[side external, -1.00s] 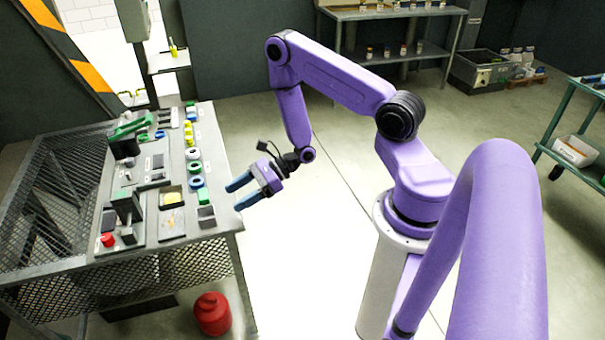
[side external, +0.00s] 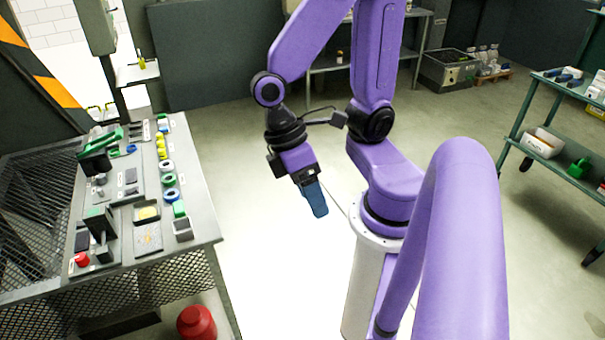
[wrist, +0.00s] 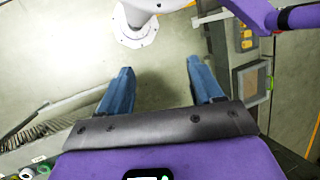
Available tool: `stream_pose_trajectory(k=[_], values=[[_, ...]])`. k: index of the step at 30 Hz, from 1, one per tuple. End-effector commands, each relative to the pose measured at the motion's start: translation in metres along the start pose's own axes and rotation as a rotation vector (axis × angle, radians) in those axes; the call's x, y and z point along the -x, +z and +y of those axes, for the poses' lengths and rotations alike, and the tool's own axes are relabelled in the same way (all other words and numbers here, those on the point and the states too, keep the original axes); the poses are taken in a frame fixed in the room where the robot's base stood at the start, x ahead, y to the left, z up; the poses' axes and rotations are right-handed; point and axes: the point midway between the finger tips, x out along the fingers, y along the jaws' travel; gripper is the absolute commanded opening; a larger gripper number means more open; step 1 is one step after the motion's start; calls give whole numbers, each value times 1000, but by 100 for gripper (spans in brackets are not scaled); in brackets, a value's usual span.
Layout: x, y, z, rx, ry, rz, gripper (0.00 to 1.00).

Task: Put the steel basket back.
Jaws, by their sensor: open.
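My gripper (side external: 314,198) hangs over the open floor to the right of the workbench, its blue fingers pointing down. In the wrist view its two blue fingers (wrist: 161,88) are spread wide with only floor between them. I cannot make out a steel basket for certain. A small grey square container (side external: 183,229) sits at the near right edge of the workbench, but I cannot tell whether it is the basket. My gripper is well apart from it.
The workbench (side external: 207,205) holds green, blue and yellow rings, dark fixtures and a red knob (side external: 81,259). A red canister (side external: 196,322) stands below. A green shelf unit (side external: 545,91) at the right carries a white bin (side external: 541,143). Bright floor lies clear between bench and arm.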

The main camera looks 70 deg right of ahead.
Motion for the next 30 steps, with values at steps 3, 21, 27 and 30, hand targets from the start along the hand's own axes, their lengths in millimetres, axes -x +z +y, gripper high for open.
stream_pose_trajectory(k=[3,21,27,30], values=[[14,4,7,209,155,117,65],[32,0,14,409,308,248,65],[32,0,14,408,307,248,65],[32,0,14,408,307,247,65]])
